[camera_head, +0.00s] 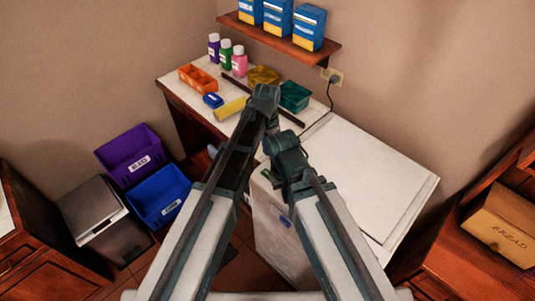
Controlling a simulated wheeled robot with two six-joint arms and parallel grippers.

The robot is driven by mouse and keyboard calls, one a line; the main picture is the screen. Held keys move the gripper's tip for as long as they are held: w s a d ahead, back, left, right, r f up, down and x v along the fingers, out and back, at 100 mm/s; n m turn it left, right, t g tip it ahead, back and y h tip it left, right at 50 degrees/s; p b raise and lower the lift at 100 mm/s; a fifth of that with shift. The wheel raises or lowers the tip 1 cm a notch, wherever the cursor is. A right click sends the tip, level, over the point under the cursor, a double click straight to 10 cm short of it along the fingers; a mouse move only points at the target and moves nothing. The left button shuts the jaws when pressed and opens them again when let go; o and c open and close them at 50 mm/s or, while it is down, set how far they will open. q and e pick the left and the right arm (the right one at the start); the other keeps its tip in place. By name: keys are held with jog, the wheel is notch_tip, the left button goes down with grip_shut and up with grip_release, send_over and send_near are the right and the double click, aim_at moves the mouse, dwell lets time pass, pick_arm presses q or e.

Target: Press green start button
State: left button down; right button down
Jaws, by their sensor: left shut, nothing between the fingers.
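A white machine (365,165) with a flat top stands right of the counter. Its front (272,235) is partly hidden behind my arms. I cannot make out a green start button. My left arm rises from the lower left to a joint in front of the counter, then folds back down. My left gripper (214,152) shows only as a small pale part beside that arm, low by the counter's front; it is shut and empty. My right arm rises from the lower right to a joint in front of the machine. My right gripper is hidden.
The counter (180,88) holds bottles (226,54), an orange tray (198,79), a yellow bowl (264,75) and a green basket (295,96). Purple (128,153) and blue (160,196) bins and a grey bin (91,205) stand left. A bread box (503,224) is at right.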

aim_at(267, 169)
pick_arm(q)
jog(key=shift+w+d+r, duration=0.1)
jog(key=shift+w+r, duration=0.05)
jog(key=shift+w, duration=0.45)
notch_tip(267, 169, down, 14)
jog(key=b, duration=1.4)
